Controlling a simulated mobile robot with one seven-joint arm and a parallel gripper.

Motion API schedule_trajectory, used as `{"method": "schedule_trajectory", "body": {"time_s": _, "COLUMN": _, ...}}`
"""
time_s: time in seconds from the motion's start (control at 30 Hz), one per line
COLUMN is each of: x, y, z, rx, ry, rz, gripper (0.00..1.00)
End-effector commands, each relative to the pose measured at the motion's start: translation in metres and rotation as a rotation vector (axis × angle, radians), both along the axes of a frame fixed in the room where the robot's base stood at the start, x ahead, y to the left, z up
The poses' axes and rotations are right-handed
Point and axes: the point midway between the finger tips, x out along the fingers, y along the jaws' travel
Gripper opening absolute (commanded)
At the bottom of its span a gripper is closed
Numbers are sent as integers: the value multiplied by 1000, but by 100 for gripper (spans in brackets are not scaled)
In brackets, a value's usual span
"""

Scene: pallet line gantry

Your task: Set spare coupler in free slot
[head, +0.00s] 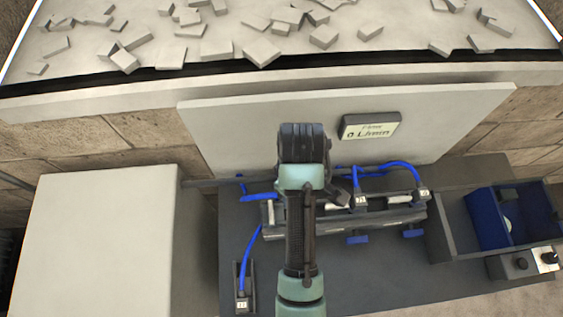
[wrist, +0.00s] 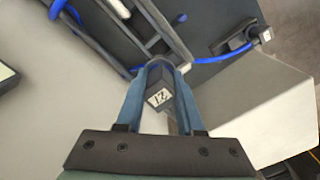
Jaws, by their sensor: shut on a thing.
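In the wrist view my gripper (wrist: 160,72) is shut on a small dark coupler (wrist: 158,98) with a white numbered label. In the head view my arm hides the held coupler. The dark rack (head: 345,222) lies on the bench behind my arm. Two labelled couplers on blue hoses, a middle one (head: 362,199) and a right one (head: 424,194), sit along it. The rack's left part is partly hidden, so I cannot tell which slot is free. Another hosed coupler (head: 243,301) stands in a holder at the front left; it also shows in the wrist view (wrist: 238,43).
A pale block (head: 95,240) stands left of the dark bench (head: 330,285). A blue bin (head: 500,218) and a control box (head: 522,264) are at the right. A pale panel (head: 250,125) with a display (head: 371,126) rises behind, below a ledge with rubble.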

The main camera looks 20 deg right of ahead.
Motion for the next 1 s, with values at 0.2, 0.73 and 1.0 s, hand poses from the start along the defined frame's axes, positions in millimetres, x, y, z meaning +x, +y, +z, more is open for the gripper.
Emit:
{"method": "schedule_trajectory", "body": {"time_s": 0.2, "x": -4, "y": 0, "z": -31, "rx": 3, "ry": 7, "rz": 12, "gripper": 0}}
{"method": "schedule_trajectory", "body": {"time_s": 0.73, "x": -2, "y": 0, "z": -95, "rx": 2, "ry": 2, "rz": 10, "gripper": 0}}
{"method": "schedule_trajectory", "body": {"time_s": 1.0, "x": -2, "y": 0, "z": -99, "rx": 1, "ry": 0, "rz": 9, "gripper": 0}}
